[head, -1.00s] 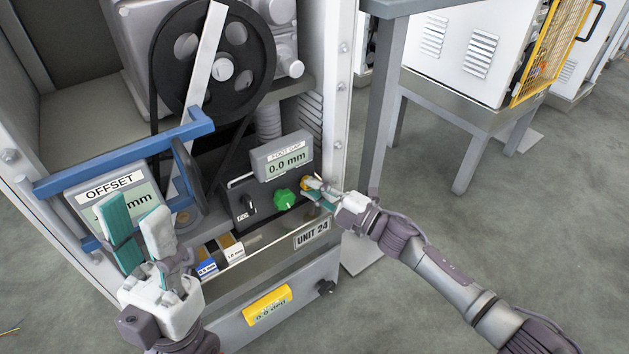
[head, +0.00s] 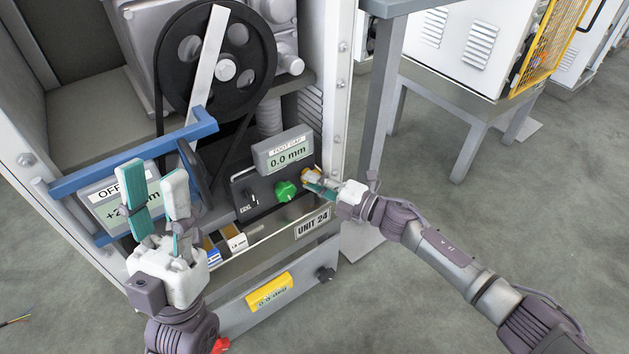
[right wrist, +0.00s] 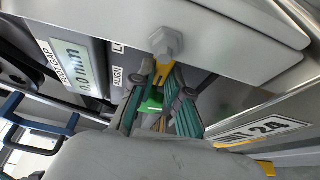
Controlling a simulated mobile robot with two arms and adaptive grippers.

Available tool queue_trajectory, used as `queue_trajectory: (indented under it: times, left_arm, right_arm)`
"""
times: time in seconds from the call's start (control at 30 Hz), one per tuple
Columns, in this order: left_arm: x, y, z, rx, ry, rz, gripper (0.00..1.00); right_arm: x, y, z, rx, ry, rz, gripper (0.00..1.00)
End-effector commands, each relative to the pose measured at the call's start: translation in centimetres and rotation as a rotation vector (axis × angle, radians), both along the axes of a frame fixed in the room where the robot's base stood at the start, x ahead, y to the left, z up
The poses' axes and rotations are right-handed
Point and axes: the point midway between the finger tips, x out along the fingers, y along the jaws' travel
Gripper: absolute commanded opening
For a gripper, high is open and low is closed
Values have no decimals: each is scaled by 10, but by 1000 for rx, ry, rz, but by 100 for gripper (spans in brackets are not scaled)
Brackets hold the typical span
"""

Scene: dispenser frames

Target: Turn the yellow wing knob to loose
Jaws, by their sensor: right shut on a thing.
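The yellow wing knob (head: 306,173) is on the dark front panel, to the right of a green knob (head: 286,191). My right gripper (head: 311,182) is at the yellow knob and shut on it. In the right wrist view, the yellow knob (right wrist: 162,73) shows between the two teal-padded fingers, just below a grey bolt head. The fingers hide part of it, and its pointer setting cannot be read. My left gripper (head: 154,178) is open and empty, raised in front of the offset display, with its fingers pointing up.
The foot gap display (head: 285,154) above the knobs reads 0.0 mm. The offset display (head: 115,203) is partly hidden by my left gripper. A blue bar (head: 130,160) crosses the left of the machine. A tray with shim blocks (head: 235,240) lies below the panel.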

Motion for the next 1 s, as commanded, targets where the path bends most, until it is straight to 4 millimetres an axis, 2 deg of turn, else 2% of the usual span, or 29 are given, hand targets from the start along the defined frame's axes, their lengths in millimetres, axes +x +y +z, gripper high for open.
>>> queue_trajectory:
  times: [0.13,0.17,0.2,0.57,0.77,1.0]
  left_arm:
    - [0,0,0,0,0,0,40]
    - [0,0,0,0,0,0,40]
    - [0,0,0,0,0,0,40]
    - [0,0,0,0,0,-1,40]
    - [0,0,0,0,0,-1,40]
    - [0,0,0,0,0,-1,40]
  right_arm:
    - [-1,0,-2,-4,0,2,0]
    - [-1,0,-2,-4,0,2,20]
    - [-1,0,-2,-4,0,2,26]
    - [-2,-3,-1,-2,0,0,26]
    - [-18,-30,-2,-4,1,-1,26]
    - [-45,-73,-2,-4,3,0,26]
